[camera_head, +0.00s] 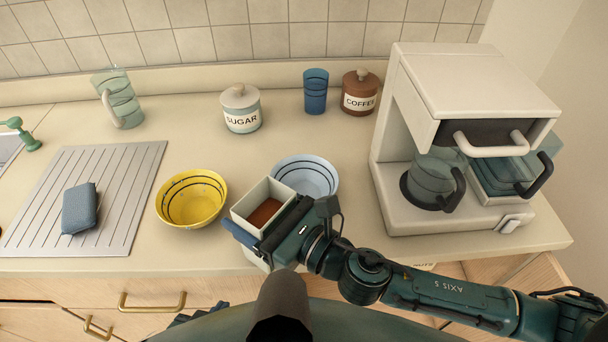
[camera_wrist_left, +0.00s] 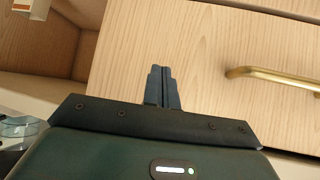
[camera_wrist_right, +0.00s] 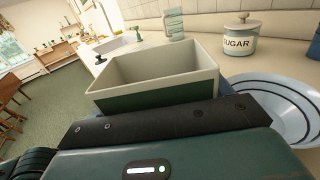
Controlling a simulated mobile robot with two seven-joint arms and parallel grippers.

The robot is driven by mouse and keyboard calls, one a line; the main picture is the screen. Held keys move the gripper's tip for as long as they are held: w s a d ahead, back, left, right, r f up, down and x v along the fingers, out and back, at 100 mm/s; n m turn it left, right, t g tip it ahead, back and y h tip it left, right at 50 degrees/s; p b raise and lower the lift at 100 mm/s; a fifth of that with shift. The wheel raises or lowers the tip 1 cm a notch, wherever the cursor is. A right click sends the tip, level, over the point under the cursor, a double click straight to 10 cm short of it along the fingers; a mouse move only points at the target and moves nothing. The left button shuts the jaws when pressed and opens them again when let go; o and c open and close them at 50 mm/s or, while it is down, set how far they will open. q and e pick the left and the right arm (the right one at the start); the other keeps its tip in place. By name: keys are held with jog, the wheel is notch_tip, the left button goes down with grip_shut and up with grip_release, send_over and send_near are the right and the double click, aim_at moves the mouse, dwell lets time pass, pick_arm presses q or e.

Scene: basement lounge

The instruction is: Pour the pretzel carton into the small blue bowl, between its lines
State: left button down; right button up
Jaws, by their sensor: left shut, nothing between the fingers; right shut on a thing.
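The carton (camera_head: 243,222), pale and open-topped with brown contents inside, is upright at the counter's front edge. My right gripper (camera_head: 264,232) is shut on it. The right wrist view shows the carton's pale rim and green outer side (camera_wrist_right: 160,97); its contents are hidden there. The small light-blue bowl (camera_head: 304,170) with dark lines inside stands just behind and right of the carton, partly covered by it and my gripper. It also shows at the right of the right wrist view (camera_wrist_right: 277,103). My left gripper (camera_head: 187,317) is shut and empty, low before the drawers; its fingers show in the left wrist view (camera_wrist_left: 162,87).
A yellow bowl (camera_head: 190,199) stands left of the carton. The coffee machine (camera_head: 395,135) stands at the right. A sugar jar (camera_head: 240,108), blue cup (camera_head: 315,92), coffee jar (camera_head: 360,93) and glass pitcher (camera_head: 120,100) stand behind. A sponge (camera_head: 79,208) lies on the drainboard (camera_head: 120,185).

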aim_at(254, 190)
jog(key=shift+r, duration=0.3)
notch_tip(254, 190, up, 4)
jog(key=shift+f+p, duration=0.15)
jog(key=shift+p, duration=0.6)
jog(key=shift+r, duration=0.4)
